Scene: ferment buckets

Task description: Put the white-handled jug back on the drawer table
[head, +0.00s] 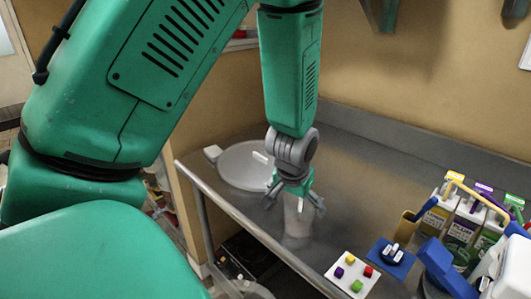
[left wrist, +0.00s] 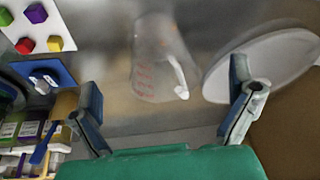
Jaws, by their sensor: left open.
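The clear jug (head: 298,222) with red markings stands on the grey metal table (head: 352,172), below my left gripper (head: 295,203). In the left wrist view, the jug (left wrist: 152,62) shows between the fingers, with its white handle (left wrist: 180,78) on the right side. My left gripper (left wrist: 165,90) is open around or just above the jug; I cannot tell whether the fingers touch it. In the head view the gripper hides the jug's upper part. My right gripper is not in view. I cannot tell which surface is the drawer table.
A large white round lid (head: 240,165) lies left of the jug. A white board (head: 352,274) with coloured cubes and a blue board (head: 390,258) lie to the right. Several coloured cartons (head: 463,215) and blue items (head: 440,265) crowd the right side. A wall stands behind.

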